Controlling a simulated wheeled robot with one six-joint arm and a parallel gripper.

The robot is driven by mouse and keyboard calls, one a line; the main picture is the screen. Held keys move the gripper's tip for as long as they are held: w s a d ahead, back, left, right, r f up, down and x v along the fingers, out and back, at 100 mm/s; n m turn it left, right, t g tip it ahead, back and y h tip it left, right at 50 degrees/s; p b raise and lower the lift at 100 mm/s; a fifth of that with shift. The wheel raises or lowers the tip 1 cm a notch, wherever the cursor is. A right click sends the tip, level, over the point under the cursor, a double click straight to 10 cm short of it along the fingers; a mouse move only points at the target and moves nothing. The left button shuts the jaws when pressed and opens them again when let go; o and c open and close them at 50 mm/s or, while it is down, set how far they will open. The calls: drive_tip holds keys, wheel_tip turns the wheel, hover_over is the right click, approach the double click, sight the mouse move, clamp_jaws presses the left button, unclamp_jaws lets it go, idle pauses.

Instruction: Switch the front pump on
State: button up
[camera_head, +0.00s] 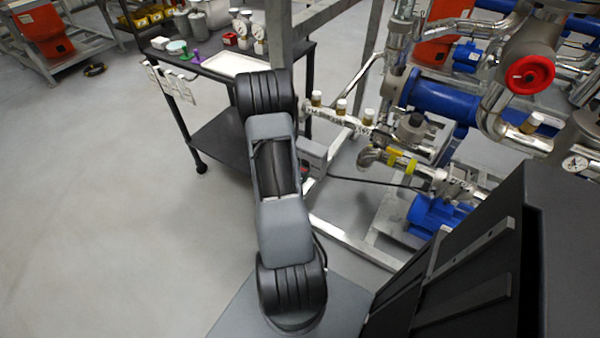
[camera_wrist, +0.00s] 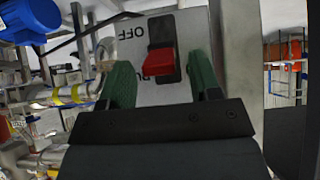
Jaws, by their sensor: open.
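A grey switch box with a red rocker (camera_wrist: 160,60) in a dark slot fills the middle of the wrist view. "OFF" is printed near the rocker's upper end in that view; lettering near its lower end is partly covered. My gripper (camera_wrist: 162,80) is open, its green fingers on either side of the rocker, with nothing between them but the view of the switch. I cannot tell whether the fingertips touch the box. In the head view a grey box (camera_head: 313,151) shows beside my arm; my gripper is mostly hidden there. A blue pump motor (camera_head: 437,215) sits low on the skid.
Pipes with gauges and valves, a large blue cylinder (camera_head: 440,99) and a red handwheel (camera_head: 530,74) crowd the right. A metal frame post (camera_head: 280,35) stands behind my arm. A black cart (camera_head: 225,92) with small items stands left.

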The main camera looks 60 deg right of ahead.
drive_tip(key=p+v, duration=0.2)
drive_tip(key=v, duration=0.8)
drive_tip(key=shift+a+r+p, duration=0.2)
drive_tip(key=shift+a+p, duration=0.05)
drive_tip(key=shift+p, duration=0.05)
